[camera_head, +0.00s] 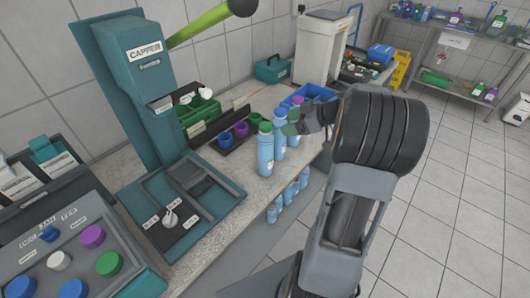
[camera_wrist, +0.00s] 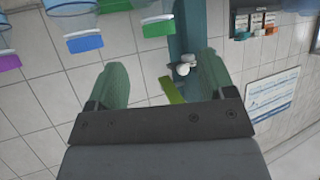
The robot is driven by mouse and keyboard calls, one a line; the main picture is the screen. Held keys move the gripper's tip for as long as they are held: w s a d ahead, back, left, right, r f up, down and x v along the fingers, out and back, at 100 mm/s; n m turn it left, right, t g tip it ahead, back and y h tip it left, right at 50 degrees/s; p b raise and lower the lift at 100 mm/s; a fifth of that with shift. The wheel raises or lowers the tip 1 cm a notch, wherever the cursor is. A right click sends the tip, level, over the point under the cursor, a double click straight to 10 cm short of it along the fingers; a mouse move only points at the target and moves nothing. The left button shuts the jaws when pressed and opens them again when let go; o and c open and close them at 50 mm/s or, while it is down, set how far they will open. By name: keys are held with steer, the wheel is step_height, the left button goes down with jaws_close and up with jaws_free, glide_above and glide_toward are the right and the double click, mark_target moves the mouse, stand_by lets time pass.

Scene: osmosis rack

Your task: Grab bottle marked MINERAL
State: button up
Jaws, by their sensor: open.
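Light-blue bottles stand in a row on the counter in the head view: a green-capped bottle (camera_head: 266,155) nearest, a blue-capped bottle (camera_head: 279,143) behind it, and a purple-capped one partly hidden by my gripper. No label can be read, so I cannot tell which is marked MINERAL. My gripper (camera_head: 289,128) is beside the row, at cap height. In the wrist view the picture is inverted. The purple cap (camera_wrist: 8,62), blue cap (camera_wrist: 85,43) and green cap (camera_wrist: 158,26) show at the top. My gripper (camera_wrist: 163,82) is open, with nothing between its fingers.
The capper (camera_head: 150,65) and its base tray stand left of the bottles. A dark rack (camera_head: 232,142) with coloured caps and a blue crate (camera_head: 315,92) are behind. Smaller bottles (camera_head: 289,195) sit below the counter edge. The tiled floor at right is clear.

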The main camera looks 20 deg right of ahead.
mark_target(271, 126)
steer(key=x, duration=0.9)
steer(key=shift+w+a+p, duration=0.2)
steer(key=shift+w+p, duration=0.05)
steer(key=shift+p, duration=0.1)
steer(key=shift+f, duration=0.1)
jaws_close()
stand_by(0.3)
